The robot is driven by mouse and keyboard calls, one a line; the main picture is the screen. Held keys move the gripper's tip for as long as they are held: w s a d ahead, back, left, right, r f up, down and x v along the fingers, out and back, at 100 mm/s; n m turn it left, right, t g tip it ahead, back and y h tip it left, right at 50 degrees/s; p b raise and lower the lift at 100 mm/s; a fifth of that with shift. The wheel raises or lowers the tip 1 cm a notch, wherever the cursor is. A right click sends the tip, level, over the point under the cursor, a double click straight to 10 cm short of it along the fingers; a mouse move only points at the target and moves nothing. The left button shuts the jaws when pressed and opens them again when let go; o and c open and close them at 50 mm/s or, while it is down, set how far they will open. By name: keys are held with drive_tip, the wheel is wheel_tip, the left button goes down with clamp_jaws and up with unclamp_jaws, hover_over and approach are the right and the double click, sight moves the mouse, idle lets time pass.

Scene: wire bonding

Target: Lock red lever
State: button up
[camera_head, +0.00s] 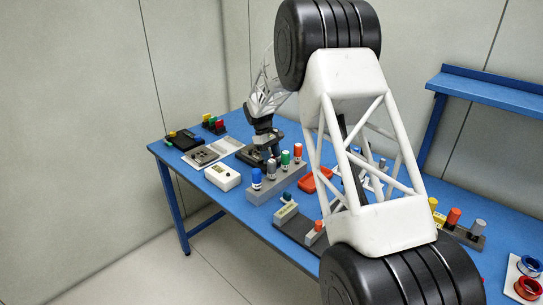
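My gripper (262,150) is at the end of my arm, low over the left-middle part of the blue table. It is dark and small, and its fingers cannot be made out against the dark parts around it. A small red part (220,124) stands on a dark base at the far left end of the table, beside green and yellow parts. It may be the red lever; its shape and position are too small to tell. It is left of my gripper and apart from it.
A white box (223,177) and a grey block (277,184) with coloured cylinders are near the gripper. A light panel (213,152) lies left. A red tray (314,180) is right. My arm hides much of the table's middle. A blue shelf (490,91) stands at right.

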drive_tip(key=shift+f, duration=0.1)
clamp_jaws()
drive_tip(key=shift+d, duration=0.1)
drive_tip(key=shift+s, duration=0.1)
drive_tip(key=shift+s+d+f+t+y, duration=0.25)
drive_tip(key=shift+d+f+t+y, duration=0.05)
drive_tip(key=shift+t+y, duration=0.5)
drive_tip(key=shift+s+d+f+t+y, duration=0.15)
drive_tip(key=shift+f+t+y, duration=0.1)
drive_tip(key=shift+t+y, duration=0.2)
drive_tip(key=shift+s+d+f+t+y, duration=0.15)
drive_tip(key=shift+f+t+y, duration=0.1)
drive_tip(key=shift+t+y, duration=0.2)
unclamp_jaws()
